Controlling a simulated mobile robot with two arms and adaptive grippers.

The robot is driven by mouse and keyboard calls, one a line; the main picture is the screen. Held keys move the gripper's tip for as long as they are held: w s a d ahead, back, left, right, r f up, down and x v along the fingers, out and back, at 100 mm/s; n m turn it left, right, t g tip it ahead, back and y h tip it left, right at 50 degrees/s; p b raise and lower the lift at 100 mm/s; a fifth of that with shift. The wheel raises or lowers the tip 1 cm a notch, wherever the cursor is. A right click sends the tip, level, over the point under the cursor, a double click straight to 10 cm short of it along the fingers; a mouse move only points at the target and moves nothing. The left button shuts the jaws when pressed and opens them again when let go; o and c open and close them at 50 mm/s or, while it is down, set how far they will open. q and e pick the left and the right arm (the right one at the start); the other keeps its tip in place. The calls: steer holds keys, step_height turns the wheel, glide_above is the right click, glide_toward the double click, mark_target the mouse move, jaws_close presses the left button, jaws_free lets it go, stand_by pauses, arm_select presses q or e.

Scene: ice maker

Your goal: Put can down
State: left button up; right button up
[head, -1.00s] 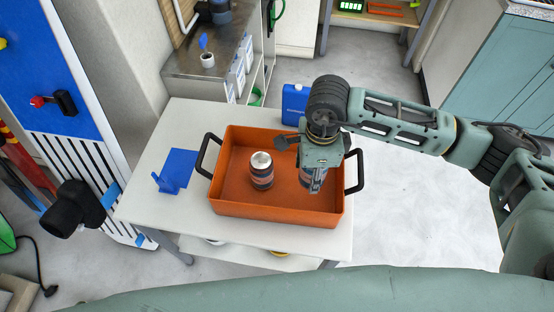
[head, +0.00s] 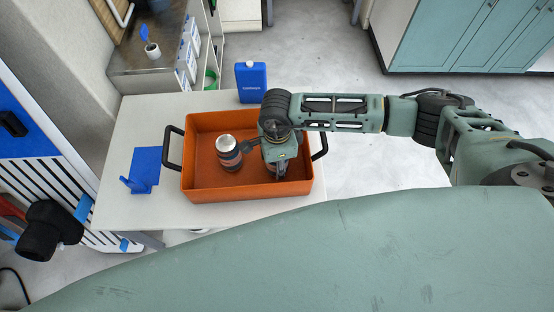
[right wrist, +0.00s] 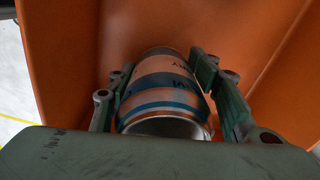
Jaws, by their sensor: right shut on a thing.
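An orange tray (head: 200,124) with black handles stands on the white table. One can (head: 229,152) with a pale top stands in the tray, left of my right gripper. My right gripper (head: 279,171) points down inside the right part of the tray. In the right wrist view its fingers (right wrist: 165,95) are shut on a can (right wrist: 162,85) with blue, orange and white bands. That can is mostly hidden by the gripper in the head view. I cannot tell whether its base touches the tray floor.
A blue bottle (head: 251,82) stands at the table's back edge, behind the tray. A blue stand (head: 145,170) is left of the tray on the white table (head: 120,208). A metal counter with a small white cup (head: 152,50) is at the back left.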

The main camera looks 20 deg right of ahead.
steer(key=shift+f, duration=0.1)
steer(key=o, duration=1.5)
steer(key=shift+w+r, duration=0.1)
steer(key=shift+r, duration=0.35)
step_height(320, 180, up, 11)
steer(key=b, duration=0.2)
steer(key=shift+r+b, duration=0.2)
steer(key=shift+b, duration=0.15)
